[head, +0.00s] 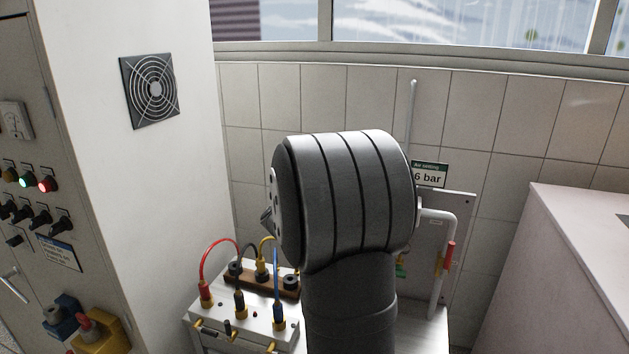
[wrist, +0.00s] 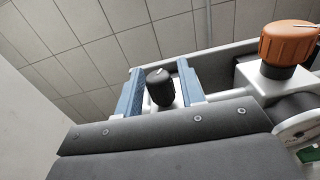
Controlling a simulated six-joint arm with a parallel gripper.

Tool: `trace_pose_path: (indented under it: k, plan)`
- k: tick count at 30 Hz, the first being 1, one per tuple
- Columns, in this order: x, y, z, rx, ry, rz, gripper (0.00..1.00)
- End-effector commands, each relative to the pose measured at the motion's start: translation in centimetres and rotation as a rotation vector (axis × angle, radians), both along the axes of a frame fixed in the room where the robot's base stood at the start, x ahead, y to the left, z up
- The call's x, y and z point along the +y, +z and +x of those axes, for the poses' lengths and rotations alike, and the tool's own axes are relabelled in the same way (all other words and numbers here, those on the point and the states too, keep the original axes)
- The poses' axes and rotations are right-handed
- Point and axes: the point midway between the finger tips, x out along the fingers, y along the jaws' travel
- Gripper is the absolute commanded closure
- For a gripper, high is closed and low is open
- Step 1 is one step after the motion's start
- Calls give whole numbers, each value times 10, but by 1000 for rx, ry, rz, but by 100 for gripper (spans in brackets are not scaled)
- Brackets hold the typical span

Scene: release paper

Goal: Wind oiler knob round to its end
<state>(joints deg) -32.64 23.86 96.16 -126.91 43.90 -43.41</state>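In the wrist view a black knob (wrist: 160,88) with a pale mark on its top stands between the two blue fingers of my gripper (wrist: 160,67). It appears to be the oiler knob, though no label on it can be read. The gripper is open, with a gap visible on each side of the knob. A larger orange knob (wrist: 288,43) stands on a white body to the right, outside the fingers. In the head view my arm hides the gripper and the black knob.
A grey panel (head: 461,212) with a white pipe and red-handled valve (head: 448,256) stands against the tiled wall. A sign (head: 428,174) reads 6 bar. A box with coloured cables (head: 258,322) is left of my arm, a pale cabinet (head: 560,262) right.

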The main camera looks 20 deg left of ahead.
Motion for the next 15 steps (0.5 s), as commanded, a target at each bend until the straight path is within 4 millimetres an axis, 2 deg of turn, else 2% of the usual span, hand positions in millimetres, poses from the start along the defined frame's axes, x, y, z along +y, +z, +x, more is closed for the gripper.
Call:
trace_pose_path:
  k: [1, 5, 15]
  plan:
    - [0, 0, 0, 0, 0, 0, 75]
    - [0, 0, 0, 0, 0, 0, 100]
    - [1, 0, 0, 0, -50, 1, 100]
